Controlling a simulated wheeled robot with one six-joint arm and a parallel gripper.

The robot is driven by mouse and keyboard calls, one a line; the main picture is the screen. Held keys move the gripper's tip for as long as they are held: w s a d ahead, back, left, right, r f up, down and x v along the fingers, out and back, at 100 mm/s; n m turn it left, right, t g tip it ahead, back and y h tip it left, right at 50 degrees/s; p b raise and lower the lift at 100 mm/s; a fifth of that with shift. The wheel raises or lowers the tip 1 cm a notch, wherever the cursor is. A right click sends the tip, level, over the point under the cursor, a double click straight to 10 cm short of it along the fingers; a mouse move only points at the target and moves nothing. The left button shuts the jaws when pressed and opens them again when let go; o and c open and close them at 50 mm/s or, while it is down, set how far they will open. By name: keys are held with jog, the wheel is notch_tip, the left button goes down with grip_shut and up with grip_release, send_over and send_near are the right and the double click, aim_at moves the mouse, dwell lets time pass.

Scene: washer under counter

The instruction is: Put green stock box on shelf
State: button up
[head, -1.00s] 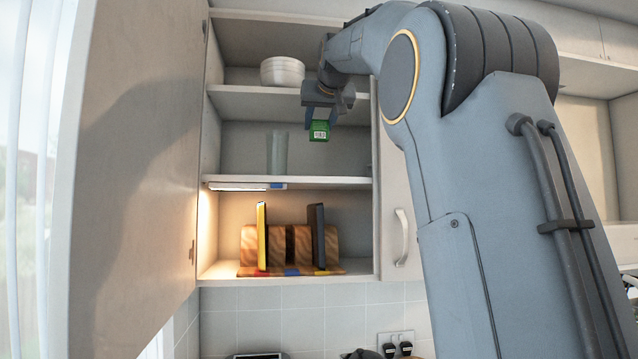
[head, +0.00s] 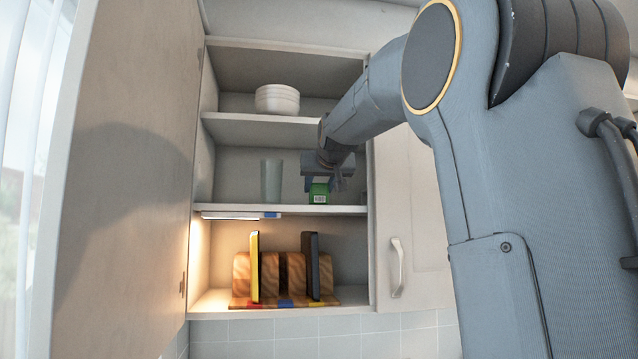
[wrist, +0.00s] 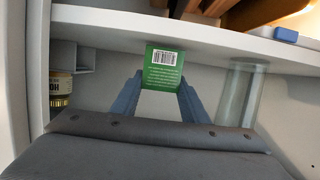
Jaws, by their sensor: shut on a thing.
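The green stock box (head: 319,195) is a small block with a white barcode label. My gripper (head: 322,183) is shut on it from above, inside the middle compartment of the open cabinet. The box's lower edge is close to the middle shelf (head: 235,209); I cannot tell whether it touches. In the wrist view, which appears upside down, the green box (wrist: 163,70) sits between the blue fingers of my gripper (wrist: 158,88). The shelf edge (wrist: 110,22) runs behind its label end.
A clear glass (head: 272,181) stands left of the box on the same shelf. A jar (wrist: 60,92) shows at the left of the wrist view, by the cabinet side. White bowls (head: 277,99) are above. A wooden rack (head: 290,275) is below. The cabinet door (head: 125,180) stands open left.

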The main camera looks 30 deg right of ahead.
jog(key=shift+f, duration=0.2)
jog(key=shift+f, duration=0.1)
jog(key=o, duration=1.2)
jog(key=shift+s+r, duration=0.2)
jog(key=shift+r, duration=0.1)
jog(key=b+v, duration=0.5)
jog(key=v, duration=0.6)
jog(key=shift+s+a, duration=0.15)
jog(key=shift+s, duration=0.1)
